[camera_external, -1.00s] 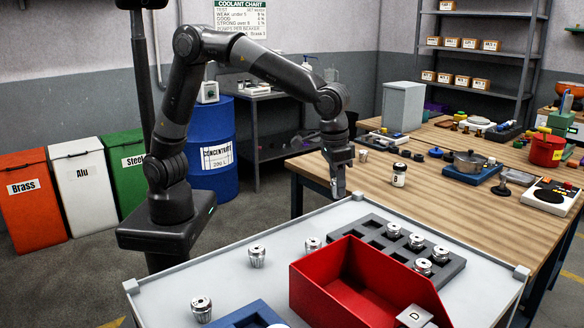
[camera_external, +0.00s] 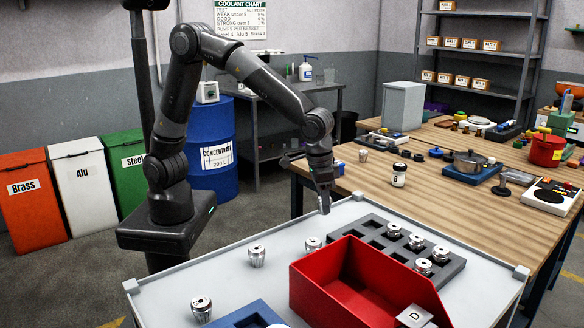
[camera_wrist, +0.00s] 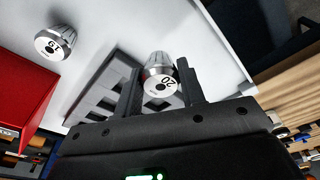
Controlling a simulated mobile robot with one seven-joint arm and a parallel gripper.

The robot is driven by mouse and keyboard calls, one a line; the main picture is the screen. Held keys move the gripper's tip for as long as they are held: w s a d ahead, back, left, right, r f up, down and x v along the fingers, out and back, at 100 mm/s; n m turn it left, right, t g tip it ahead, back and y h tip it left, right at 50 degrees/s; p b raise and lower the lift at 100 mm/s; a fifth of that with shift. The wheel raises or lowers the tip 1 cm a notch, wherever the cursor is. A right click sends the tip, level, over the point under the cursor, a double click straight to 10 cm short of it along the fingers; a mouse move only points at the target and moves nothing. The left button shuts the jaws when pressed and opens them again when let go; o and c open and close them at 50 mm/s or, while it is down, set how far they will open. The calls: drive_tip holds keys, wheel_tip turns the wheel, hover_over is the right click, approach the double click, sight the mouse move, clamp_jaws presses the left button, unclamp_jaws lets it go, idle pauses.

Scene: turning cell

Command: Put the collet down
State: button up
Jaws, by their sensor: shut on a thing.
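My gripper (camera_external: 323,208) is above the far side of the white-topped table (camera_external: 200,266), pointing down. In the wrist view my gripper (camera_wrist: 160,88) is shut on a silver collet (camera_wrist: 161,66) marked 20, which sits between the two fingers. In the external view the held collet is hard to make out. Below it, a loose silver collet (camera_external: 313,244) stands on the table top near the grey foam tray (camera_external: 372,222). That tray holds several collets on its right side, with empty pockets on its left.
More loose collets (camera_external: 257,256) (camera_external: 201,308) stand at left. A blue block (camera_external: 250,315) lies at the front. White table top is bare between them.

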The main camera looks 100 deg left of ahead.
drive_tip(key=shift+w+a+f, duration=0.4)
drive_tip(key=shift+w+a, duration=0.05)
drive_tip(key=shift+f, duration=1.95)
drive_tip(key=shift+f, duration=0.15)
drive_tip(key=o, duration=1.1)
drive_tip(key=shift+c, duration=0.2)
